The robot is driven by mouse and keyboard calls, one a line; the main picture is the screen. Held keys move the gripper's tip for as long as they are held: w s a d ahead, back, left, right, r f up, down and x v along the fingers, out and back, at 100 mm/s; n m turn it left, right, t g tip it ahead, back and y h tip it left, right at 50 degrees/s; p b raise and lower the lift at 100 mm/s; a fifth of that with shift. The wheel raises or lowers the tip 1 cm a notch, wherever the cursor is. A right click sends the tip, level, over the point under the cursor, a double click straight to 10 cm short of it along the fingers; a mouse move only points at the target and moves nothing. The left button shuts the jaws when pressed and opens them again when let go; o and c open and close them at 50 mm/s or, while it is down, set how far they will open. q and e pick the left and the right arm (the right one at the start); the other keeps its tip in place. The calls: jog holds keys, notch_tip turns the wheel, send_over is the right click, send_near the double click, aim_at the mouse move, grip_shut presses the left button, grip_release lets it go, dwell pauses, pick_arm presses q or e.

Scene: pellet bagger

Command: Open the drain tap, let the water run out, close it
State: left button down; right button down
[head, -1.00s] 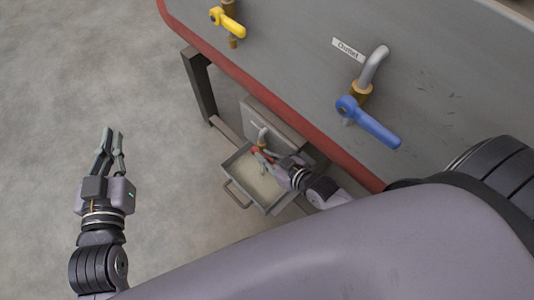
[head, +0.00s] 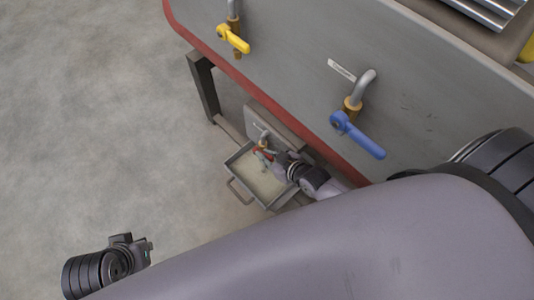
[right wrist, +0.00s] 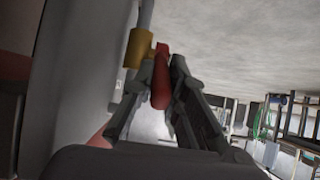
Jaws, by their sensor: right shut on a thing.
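The drain tap sits low under the tank's edge in the head view. It has a brass body (right wrist: 138,48) and a red handle (head: 259,151), which also shows in the right wrist view (right wrist: 161,78). My right gripper (head: 269,156) is shut on the red handle, with its fingers on either side of it in the right wrist view. A metal tray (head: 237,186) with a pale bottom stands below the tap. I cannot tell whether water is running. My left gripper (head: 143,246) is at the lower left, turned so that its finger opening is hidden.
The grey tank (head: 290,60) with a red lower edge fills the upper right. It carries a tap with a yellow handle (head: 234,39) and an outlet with a blue handle (head: 358,136). A dark leg (head: 203,88) stands left of the tray. The floor at left is clear.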

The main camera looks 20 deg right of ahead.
dwell(0.6)
jog(key=c, duration=1.6)
grip_release()
jog(key=v, duration=1.2)
jog(key=shift+w+r, duration=0.1)
